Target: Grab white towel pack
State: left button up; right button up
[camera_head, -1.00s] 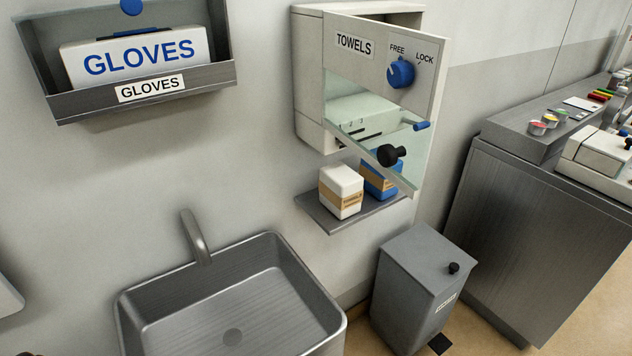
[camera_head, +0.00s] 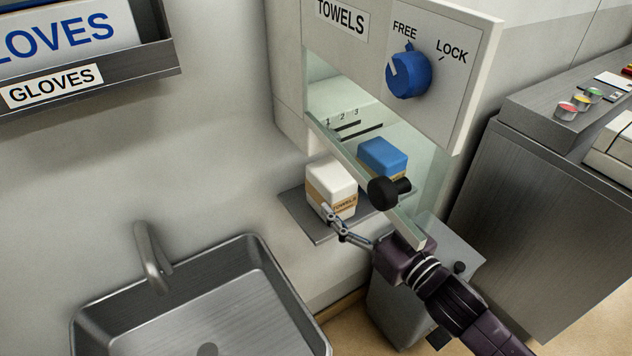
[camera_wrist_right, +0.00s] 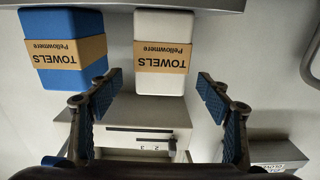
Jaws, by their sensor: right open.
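The white towel pack (camera_head: 334,178) with a tan "TOWELS" band stands upright on a small grey shelf (camera_head: 306,222) below the towel dispenser. It also shows upside down in the right wrist view (camera_wrist_right: 162,26). My right gripper (camera_head: 336,222) reaches in from the lower right, at the front of the white pack. In the wrist view its spread fingers (camera_wrist_right: 160,88) are open, with the pack ahead and roughly between them. I see no clear contact. In the head view one finger shows; the other seems hidden. My left gripper is not in view.
A blue towel pack (camera_head: 382,156) stands close beside the white one, partly behind the dispenser's open clear-windowed door (camera_head: 446,58) and its black knob (camera_head: 384,193). A grey bin (camera_head: 400,312) stands below. A metal sink (camera_head: 292,312) is at lower left, a gloves holder (camera_head: 135,64) at upper left.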

aim_at(331, 181)
jog(key=shift+w+a+r, duration=0.25)
jog(key=shift+w+a, duration=0.05)
jog(key=shift+a, duration=0.05)
jog(key=p+x, duration=0.1)
jog(key=x, duration=0.4)
jog(key=shift+w+a+f+p, duration=0.1)
jog(key=shift+w+p, duration=0.15)
jog(key=shift+p, duration=0.15)
jog(key=shift+w+a+f, duration=0.1)
jog(key=shift+w+a, duration=0.25)
jog(key=shift+w, duration=0.05)
jog(key=c, duration=1.2)
jog(key=shift+c, duration=1)
